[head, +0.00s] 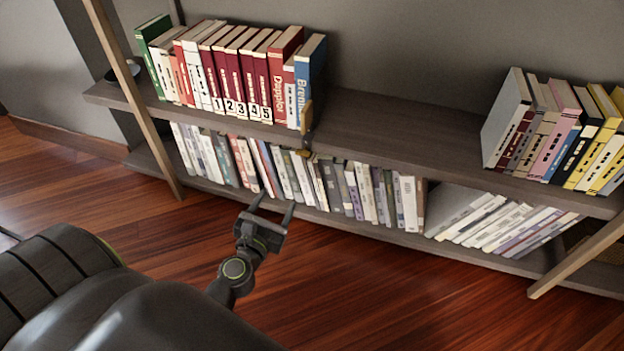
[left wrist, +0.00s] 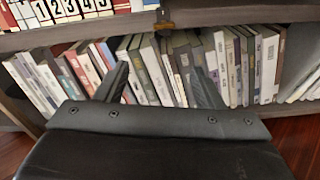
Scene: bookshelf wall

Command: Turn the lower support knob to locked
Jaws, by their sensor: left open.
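A small brass-coloured knob (head: 303,152) sits at the front edge of the upper shelf board, below a brass upright bracket (head: 307,113) beside the blue book. In the left wrist view a dark brass fitting (left wrist: 164,20) shows at the top centre, on the shelf edge; its turn position is too small to read. My left gripper (head: 273,204) is open and empty, in front of the lower row of books and below the knob, apart from it. Its two fingers also show in the left wrist view (left wrist: 158,75), pointing toward the books. My right gripper is not in view.
The upper shelf board (head: 400,135) holds red and white books (head: 225,75) at left and leaning books (head: 555,130) at right, with a bare stretch between. The lower row of books (head: 380,195) stands close behind the fingers. Slanted wooden posts (head: 135,95) flank the shelf. The wooden floor (head: 370,285) is clear.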

